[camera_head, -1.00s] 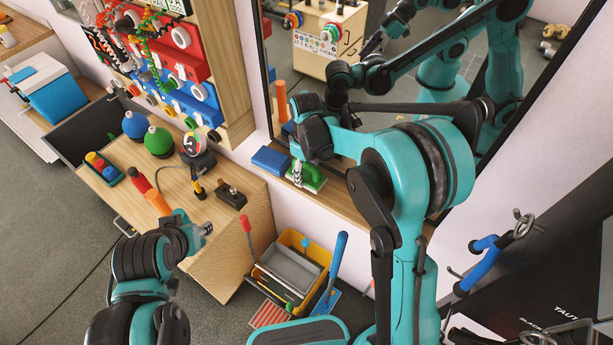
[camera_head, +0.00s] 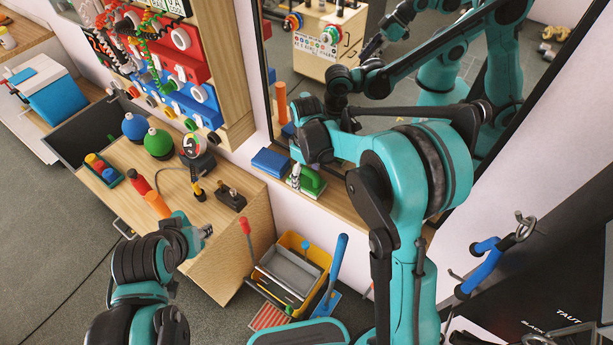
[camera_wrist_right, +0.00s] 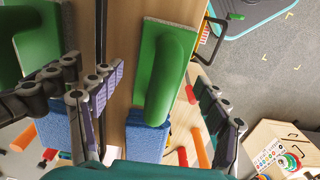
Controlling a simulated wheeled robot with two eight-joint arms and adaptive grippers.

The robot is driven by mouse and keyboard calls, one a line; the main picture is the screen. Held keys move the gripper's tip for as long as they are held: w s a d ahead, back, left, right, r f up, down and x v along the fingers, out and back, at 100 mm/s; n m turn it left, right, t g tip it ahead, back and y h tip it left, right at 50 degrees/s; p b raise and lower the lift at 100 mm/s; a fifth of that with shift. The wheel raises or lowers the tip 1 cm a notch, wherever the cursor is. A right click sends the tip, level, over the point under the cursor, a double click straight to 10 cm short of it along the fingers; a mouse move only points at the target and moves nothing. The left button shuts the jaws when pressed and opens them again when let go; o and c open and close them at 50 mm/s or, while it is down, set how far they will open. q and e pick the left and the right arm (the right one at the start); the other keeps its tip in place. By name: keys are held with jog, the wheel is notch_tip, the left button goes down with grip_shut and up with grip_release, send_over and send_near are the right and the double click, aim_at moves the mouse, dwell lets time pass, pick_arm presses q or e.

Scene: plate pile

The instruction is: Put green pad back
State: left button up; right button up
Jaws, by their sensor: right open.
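The green pad (camera_head: 312,182), a block with a raised green handle on a flat pale base, lies on the wooden ledge below the mirror. It also shows in the right wrist view (camera_wrist_right: 165,75), with its handle between my spread fingers. My right gripper (camera_wrist_right: 158,98) is open around the green pad and holds nothing; in the head view (camera_head: 295,177) the arm partly hides it. A blue pad (camera_head: 271,162) lies on the ledge just left of the green one. My left gripper (camera_head: 207,231) is small and partly hidden at the lower left, above the wooden cabinet.
The mirror (camera_head: 400,120) rises directly behind the ledge (camera_head: 344,208) and reflects my arm. Below are a yellow bin (camera_head: 291,241) with a grey tray and a blue-handled dustpan (camera_head: 338,262). A cabinet (camera_head: 238,255) carries tools and bulbs.

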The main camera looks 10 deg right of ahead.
notch_tip(320, 180, up, 10)
jog(key=shift+p, duration=0.95)
jog(key=shift+s+d+r, duration=0.15)
jog(key=shift+s+r, duration=0.1)
jog(key=shift+r, duration=0.35)
jog(key=s+d+r+m+t, duration=0.1)
jog(key=s+d+m+t, duration=0.2)
jog(key=s, duration=0.6)
jog(key=s+d+r+m+t, duration=0.2)
jog(key=s+m, duration=0.4)
jog(key=s, duration=0.4)
jog(key=shift+d+r+t, duration=0.2)
jog(key=shift+d+t, duration=0.45)
jog(key=shift+t, duration=0.45)
notch_tip(320, 180, down, 10)
jog(key=b, duration=0.9)
jog(key=shift+r, duration=0.2)
